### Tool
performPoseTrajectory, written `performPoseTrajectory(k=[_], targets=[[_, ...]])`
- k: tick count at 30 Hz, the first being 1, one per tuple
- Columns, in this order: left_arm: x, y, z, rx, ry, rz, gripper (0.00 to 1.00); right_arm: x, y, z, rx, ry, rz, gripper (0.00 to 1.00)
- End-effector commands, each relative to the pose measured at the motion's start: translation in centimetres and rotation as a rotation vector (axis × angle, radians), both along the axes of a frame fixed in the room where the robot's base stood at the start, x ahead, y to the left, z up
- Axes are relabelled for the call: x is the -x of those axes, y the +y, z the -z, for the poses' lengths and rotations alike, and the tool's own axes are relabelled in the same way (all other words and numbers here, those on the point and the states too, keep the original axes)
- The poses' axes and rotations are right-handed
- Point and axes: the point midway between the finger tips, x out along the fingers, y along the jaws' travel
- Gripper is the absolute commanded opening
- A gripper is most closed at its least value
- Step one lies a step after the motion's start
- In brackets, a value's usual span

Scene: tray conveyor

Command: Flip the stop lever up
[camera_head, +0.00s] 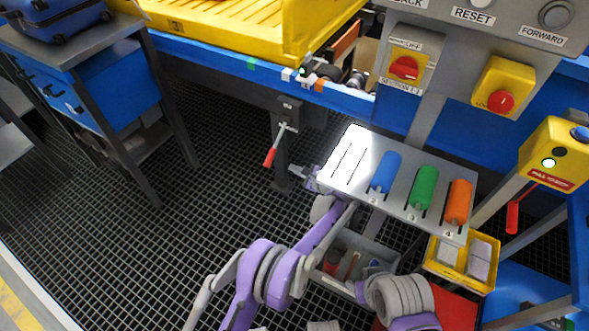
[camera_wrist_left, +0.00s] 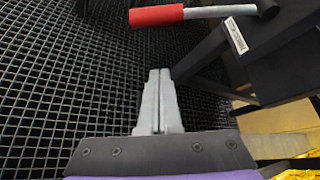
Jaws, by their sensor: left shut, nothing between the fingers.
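A lever with a red grip (camera_head: 269,157) and a grey rod hangs down and slightly left from a dark post below the blue conveyor rail. In the left wrist view the red grip (camera_wrist_left: 157,15) lies across the top, its rod running right to a dark pivot. My left gripper (camera_head: 294,170) is beside the post, a little right of the red grip. In the left wrist view its fingers (camera_wrist_left: 158,73) are together and empty, with a visible gap between their tips and the grip. My right gripper is not in view.
A grey panel (camera_head: 333,180) with blue, green and orange handles stands close right of my left gripper. Another red lever (camera_head: 513,216) hangs under a yellow box at the right. A yellow tray (camera_head: 285,25) is on the conveyor. Open grating floor lies left of the post.

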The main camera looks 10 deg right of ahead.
Motion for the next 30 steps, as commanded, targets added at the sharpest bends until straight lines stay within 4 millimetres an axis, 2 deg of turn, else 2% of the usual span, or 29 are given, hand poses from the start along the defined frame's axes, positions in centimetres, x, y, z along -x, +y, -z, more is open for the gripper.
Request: performPoseTrajectory(k=[3,10,21,30], targets=[[-2.0,1.5,1.3,0.0,0.0,-0.003,0.0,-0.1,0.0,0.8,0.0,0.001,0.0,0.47],[-5.2,3.8,3.1,0.001,-0.001,-0.002,0.0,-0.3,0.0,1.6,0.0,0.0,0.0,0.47],[-4.0,5.4,0.1,0.001,-0.001,0.0,0.0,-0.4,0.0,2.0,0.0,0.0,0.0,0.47],[-3.8,5.6,-0.3,0.001,-0.001,0.0,0.0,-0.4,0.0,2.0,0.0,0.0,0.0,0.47]])
